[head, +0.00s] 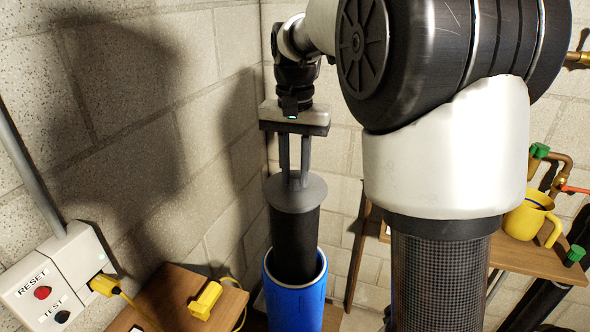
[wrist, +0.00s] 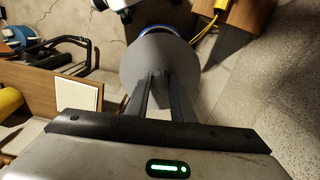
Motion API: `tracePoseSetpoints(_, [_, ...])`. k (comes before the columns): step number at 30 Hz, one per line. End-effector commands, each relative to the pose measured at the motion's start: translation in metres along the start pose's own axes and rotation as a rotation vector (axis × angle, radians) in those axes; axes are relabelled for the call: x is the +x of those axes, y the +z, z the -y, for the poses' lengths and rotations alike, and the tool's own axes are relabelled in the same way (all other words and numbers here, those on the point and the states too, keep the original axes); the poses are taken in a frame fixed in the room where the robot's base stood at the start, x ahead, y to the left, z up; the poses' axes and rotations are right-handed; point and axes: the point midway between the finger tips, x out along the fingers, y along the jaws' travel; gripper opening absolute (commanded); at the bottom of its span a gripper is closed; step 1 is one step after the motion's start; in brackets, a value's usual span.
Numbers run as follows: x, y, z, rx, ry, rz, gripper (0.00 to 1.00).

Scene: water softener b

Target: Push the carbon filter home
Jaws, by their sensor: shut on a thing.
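The carbon filter (head: 296,240) is a black cylinder with a grey round cap, standing upright. Its lower part is inside the open top of a blue housing (head: 296,305), and its upper part stands clear above the rim. My gripper (head: 294,180) points down from above, its fingers shut on the top of the cap. In the wrist view the grey cap of the filter (wrist: 160,62) shows beyond the fingers of my gripper (wrist: 160,80). Only a sliver of the blue housing's rim (wrist: 178,29) shows behind it. The filter's bottom end is hidden in the housing.
A RESET/TEST box (head: 55,285) with a yellow plug is on the left wall. A small wooden table (head: 172,296) bears a yellow block (head: 206,299). A wooden shelf (head: 500,255) at right holds a yellow jug (head: 527,218). Block walls stand close at left and behind.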

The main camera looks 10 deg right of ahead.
Motion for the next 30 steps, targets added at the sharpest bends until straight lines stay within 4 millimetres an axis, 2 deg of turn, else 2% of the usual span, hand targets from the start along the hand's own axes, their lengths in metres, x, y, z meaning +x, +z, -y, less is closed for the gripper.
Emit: tracePoseSetpoints(30, [0.025,-0.001,0.0,0.0,-0.002,-0.004,0.0])
